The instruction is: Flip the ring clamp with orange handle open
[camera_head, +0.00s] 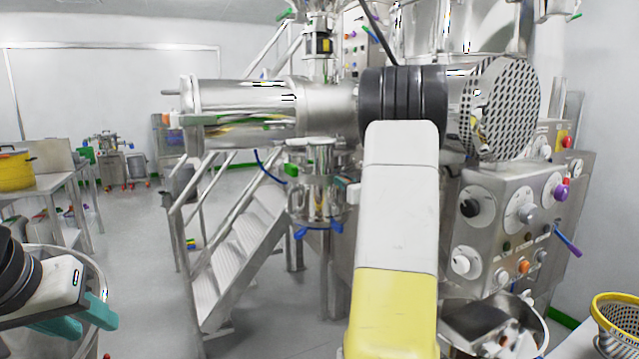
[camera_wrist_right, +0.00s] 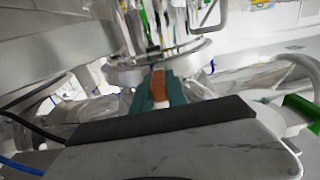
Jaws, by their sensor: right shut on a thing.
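In the right wrist view, my right gripper (camera_wrist_right: 160,100) has its teal fingers shut on the orange handle (camera_wrist_right: 158,82). The handle stands in front of a round metal band, apparently the ring clamp (camera_wrist_right: 128,76), which runs around a metal part. I cannot tell from this view whether the clamp is open. In the head view my right arm hides the right gripper, the handle and the clamp. My left gripper (camera_head: 86,322) is at the lower left, its teal fingers apart and empty, far from the clamp.
A steel machine with a horizontal cylinder (camera_head: 245,105) and a perforated disc (camera_head: 505,108) fills the centre. A control panel (camera_head: 520,215) stands at right, metal stairs (camera_head: 240,245) at centre left. A yellow pot (camera_head: 15,171) sits on a table at far left. Open floor lies at left.

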